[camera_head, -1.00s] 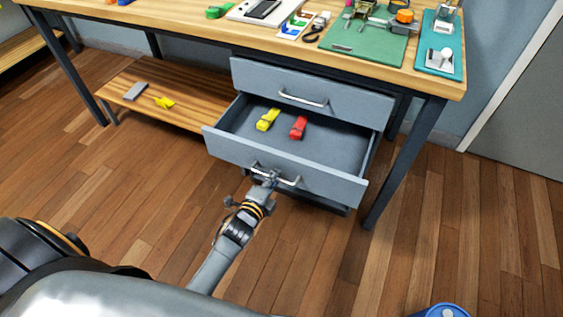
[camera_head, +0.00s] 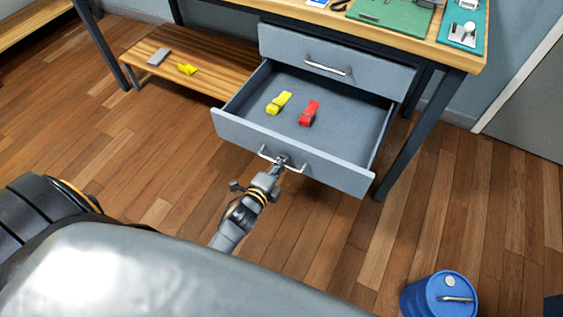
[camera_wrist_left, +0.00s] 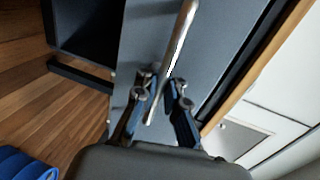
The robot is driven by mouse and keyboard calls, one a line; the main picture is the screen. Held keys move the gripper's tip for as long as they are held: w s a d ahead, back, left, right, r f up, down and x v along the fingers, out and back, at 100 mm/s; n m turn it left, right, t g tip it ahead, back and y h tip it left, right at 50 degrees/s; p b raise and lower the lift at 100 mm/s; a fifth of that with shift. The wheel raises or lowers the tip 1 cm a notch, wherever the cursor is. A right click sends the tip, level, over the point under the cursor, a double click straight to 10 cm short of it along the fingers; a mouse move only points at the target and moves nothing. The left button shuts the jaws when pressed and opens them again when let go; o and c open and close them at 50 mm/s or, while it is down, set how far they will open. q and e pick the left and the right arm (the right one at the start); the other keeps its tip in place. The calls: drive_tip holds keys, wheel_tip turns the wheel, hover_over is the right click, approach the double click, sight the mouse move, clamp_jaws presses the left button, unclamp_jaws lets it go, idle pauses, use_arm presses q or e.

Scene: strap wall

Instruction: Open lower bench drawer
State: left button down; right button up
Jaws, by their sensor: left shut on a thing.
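The lower bench drawer (camera_head: 290,152) is grey and stands pulled well out from under the bench. Inside it lie a yellow strap bundle (camera_head: 279,103) and a red strap bundle (camera_head: 309,112). My left gripper (camera_head: 281,163) is at the drawer's front, shut on its metal handle (camera_head: 266,155). In the left wrist view the fingers (camera_wrist_left: 161,92) close around the handle bar (camera_wrist_left: 182,35). The upper drawer (camera_head: 335,60) above is closed. My right gripper is not in view.
The wooden bench top (camera_head: 455,58) holds a green mat (camera_head: 392,18) and a teal tray (camera_head: 461,25). A low wooden shelf (camera_head: 215,80) sits left of the drawers. A blue drum (camera_head: 438,296) stands on the floor at lower right. The floor before the drawer is mostly clear.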

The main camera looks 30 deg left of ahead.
use_arm(q)
drive_tip(key=c, duration=1.7)
unclamp_jaws()
drive_tip(key=shift+r, duration=0.1)
drive_tip(key=v, duration=1.2)
